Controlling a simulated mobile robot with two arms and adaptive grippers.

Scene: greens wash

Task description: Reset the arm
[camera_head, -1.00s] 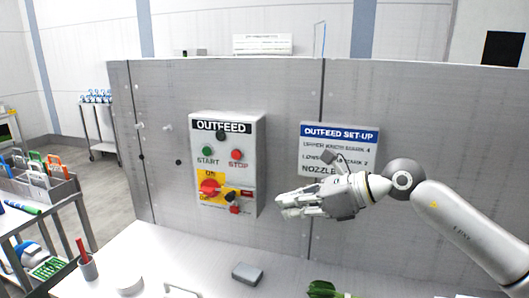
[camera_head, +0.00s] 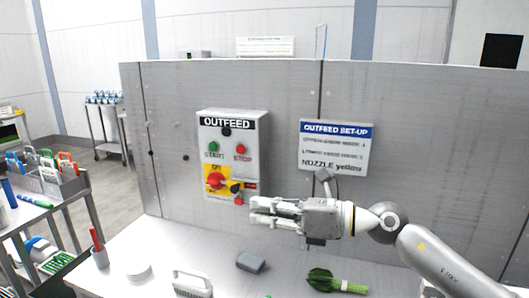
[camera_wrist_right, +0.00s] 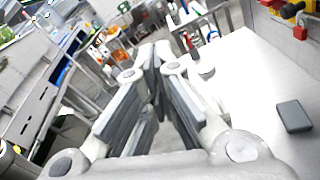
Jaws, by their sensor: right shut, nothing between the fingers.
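My right gripper (camera_head: 266,212) reaches in from the right in the head view. It points left in front of the grey panel, below and beside the OUTFEED control box (camera_head: 228,155). In the right wrist view its fingers (camera_wrist_right: 155,55) come together at the tips with nothing between them. The control box has a green START button, a red STOP button and a red rotary switch on a yellow plate. The gripper looks apart from the box. My left gripper is not in view.
A white counter (camera_head: 130,240) below carries a dark grey block (camera_head: 251,262), a green leafy bunch (camera_head: 335,281), a white handled item (camera_head: 191,284) and a cup with a red tool (camera_head: 99,254). An OUTFEED SET-UP sign (camera_head: 334,147) hangs on the panel. A cart stands left.

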